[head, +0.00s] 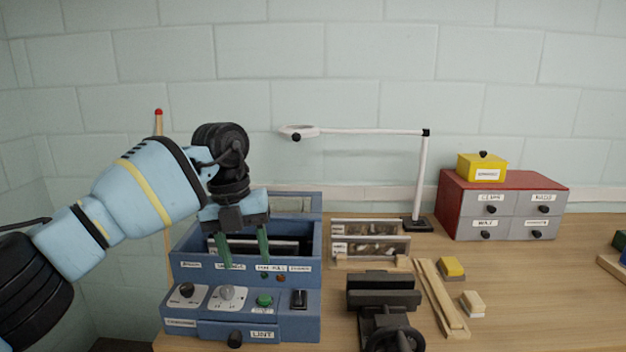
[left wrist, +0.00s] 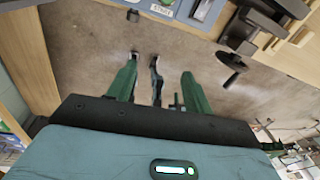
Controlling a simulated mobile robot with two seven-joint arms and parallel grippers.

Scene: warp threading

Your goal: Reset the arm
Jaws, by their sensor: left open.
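My left arm comes in from the left in the head view. My left gripper (head: 241,246) points down in front of the open blue box machine (head: 190,268), overlapping its upper part in the picture. Its two green fingers are apart with nothing between them. In the left wrist view the green fingers (left wrist: 160,85) are also apart and empty, with the brown floor and part of the blue machine (left wrist: 205,12) beyond them. My right gripper is in neither view.
A black vise (head: 384,292) stands right of the machine. Wooden strips (head: 440,298), a yellow block (head: 452,267), a pale block (head: 473,302), a magnifier lamp (head: 424,180) and a red-topped drawer cabinet (head: 456,212) share the bench. The bench's right front is clear.

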